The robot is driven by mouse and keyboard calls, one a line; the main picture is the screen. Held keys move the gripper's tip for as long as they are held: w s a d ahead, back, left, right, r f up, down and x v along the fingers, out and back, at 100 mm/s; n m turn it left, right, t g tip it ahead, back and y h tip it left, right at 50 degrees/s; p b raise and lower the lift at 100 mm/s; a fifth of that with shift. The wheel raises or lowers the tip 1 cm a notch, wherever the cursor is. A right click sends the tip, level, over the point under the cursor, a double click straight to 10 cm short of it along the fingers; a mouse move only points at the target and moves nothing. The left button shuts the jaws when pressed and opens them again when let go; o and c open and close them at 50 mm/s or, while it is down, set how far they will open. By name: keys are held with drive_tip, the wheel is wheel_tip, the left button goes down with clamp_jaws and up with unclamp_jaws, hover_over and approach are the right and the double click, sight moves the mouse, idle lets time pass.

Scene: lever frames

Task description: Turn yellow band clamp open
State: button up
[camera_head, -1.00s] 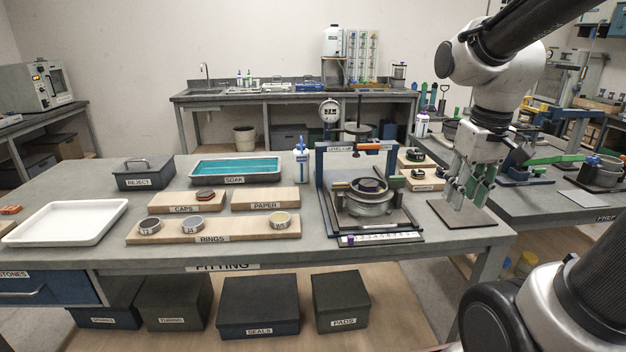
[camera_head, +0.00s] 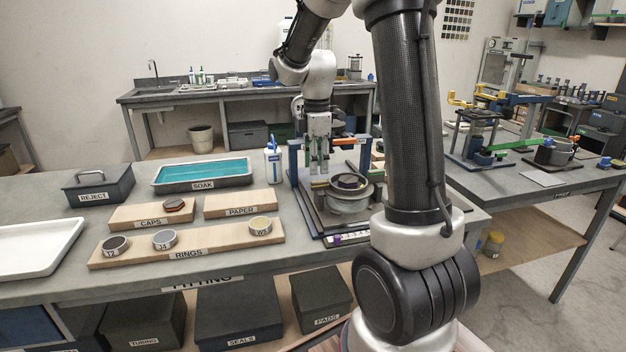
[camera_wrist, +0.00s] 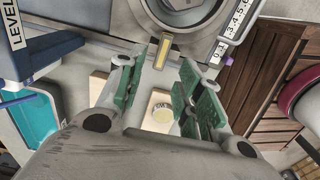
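The yellow band clamp lever (camera_head: 320,184) sticks out at the left side of a round grey pot (camera_head: 348,203) on the levelling fixture. In the wrist view the yellow lever (camera_wrist: 163,50) is a short bar beside the pot's rim (camera_wrist: 187,12), between and just beyond my fingertips. My gripper (camera_head: 319,166) points down above the lever at the left of the pot. Its green-padded fingers (camera_wrist: 170,72) are spread with a clear gap and hold nothing. I cannot tell whether either finger touches the lever. My arm hides the fixture's right part in the head view.
The fixture's blue frame (camera_head: 293,160) stands close around the pot. A white and blue bottle (camera_head: 272,165) stands left of it. The rings board (camera_head: 187,248) and the teal soak tray (camera_head: 203,186) lie further left on the bench.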

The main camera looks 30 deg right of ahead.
sight(317, 182)
wheel_tip(317, 182, down, 6)
drive_tip(key=shift+d+r, duration=0.1)
drive_tip(key=shift+r, duration=0.15)
clamp_jaws()
